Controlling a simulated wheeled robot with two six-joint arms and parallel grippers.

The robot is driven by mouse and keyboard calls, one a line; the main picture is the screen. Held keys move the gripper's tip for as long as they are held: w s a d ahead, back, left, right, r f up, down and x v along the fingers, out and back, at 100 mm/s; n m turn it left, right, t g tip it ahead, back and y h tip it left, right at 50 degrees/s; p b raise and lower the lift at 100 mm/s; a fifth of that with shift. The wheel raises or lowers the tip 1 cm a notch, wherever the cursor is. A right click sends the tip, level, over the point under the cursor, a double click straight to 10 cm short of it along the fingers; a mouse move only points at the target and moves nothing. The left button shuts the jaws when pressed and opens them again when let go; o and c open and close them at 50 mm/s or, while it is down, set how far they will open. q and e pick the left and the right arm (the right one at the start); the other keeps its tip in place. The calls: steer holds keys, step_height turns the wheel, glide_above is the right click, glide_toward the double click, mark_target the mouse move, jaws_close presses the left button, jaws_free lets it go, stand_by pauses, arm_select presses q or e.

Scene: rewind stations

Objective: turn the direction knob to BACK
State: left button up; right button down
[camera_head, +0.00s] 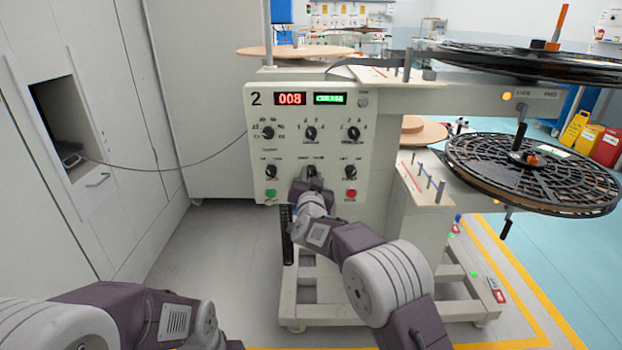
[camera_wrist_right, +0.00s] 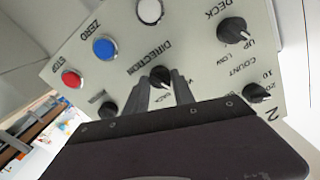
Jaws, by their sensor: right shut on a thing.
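The direction knob (camera_wrist_right: 160,75) is a small black knob on the pale control panel, under the printed word DIRECTION in the right wrist view. My right gripper (camera_wrist_right: 162,84) has its two grey fingers closed on either side of this knob. In the head view my right gripper (camera_head: 310,181) reaches the lower middle of the panel (camera_head: 375,100) and covers most of the knob. A short label beside the knob is partly hidden by the fingers. I cannot read clearly which mark the pointer faces. My left gripper is out of view; only its arm shows at the lower left.
Other knobs sit close by, including the deck knob (camera_wrist_right: 233,30) and count knob (camera_wrist_right: 257,92). The blue zero button (camera_wrist_right: 105,48) and red stop button (camera_wrist_right: 71,78) are near too. A black reel (camera_head: 530,175) juts out at right. Floor at left is clear.

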steer(key=m+b, duration=0.2)
steer(key=m, duration=0.3)
steer(key=shift+f+m, duration=0.15)
steer(key=shift+m, duration=0.15)
steer(key=shift+m+b, duration=1.25)
steer(key=shift+m, duration=0.95)
steer(key=c, duration=1.1)
jaws_free()
steer(key=shift+o, duration=0.2)
steer(key=s, duration=0.9)
steer(key=shift+p, duration=0.4)
